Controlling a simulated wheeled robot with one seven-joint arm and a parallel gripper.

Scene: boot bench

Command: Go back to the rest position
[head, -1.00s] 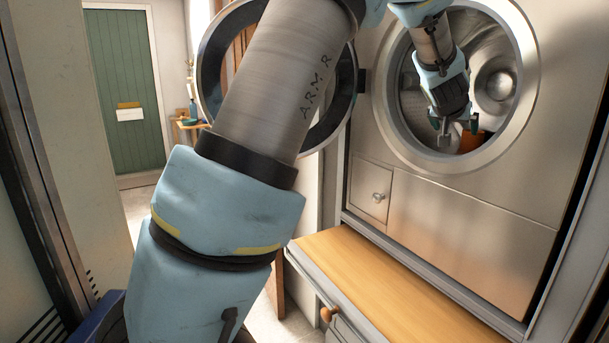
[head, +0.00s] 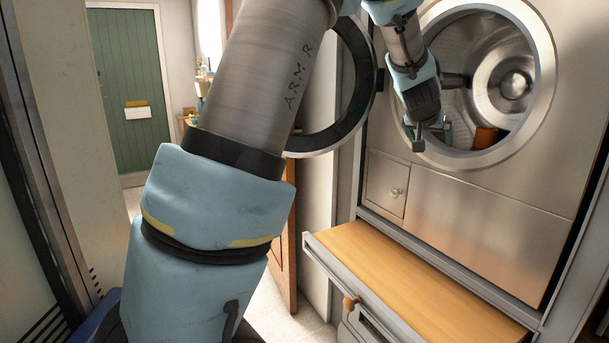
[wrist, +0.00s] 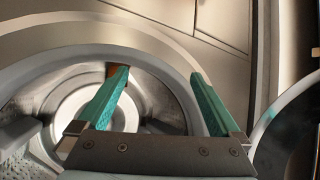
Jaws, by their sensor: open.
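My gripper (head: 432,132) is in front of the round opening of a front-loading machine (head: 470,215), at the left part of its rim. In the wrist view my gripper (wrist: 160,88) shows two green fingers spread wide apart with nothing between them. Inside the drum (head: 515,85) an orange-brown item (head: 485,137) lies low, apart from the gripper. A bit of it also shows in the wrist view (wrist: 112,69), behind the left fingertip.
The round door (head: 345,125) stands open on the left, close to my arm. A wooden pull-out board (head: 420,285) juts out below the machine. A small hatch (head: 387,186) is shut. A green door (head: 132,90) is at the far left.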

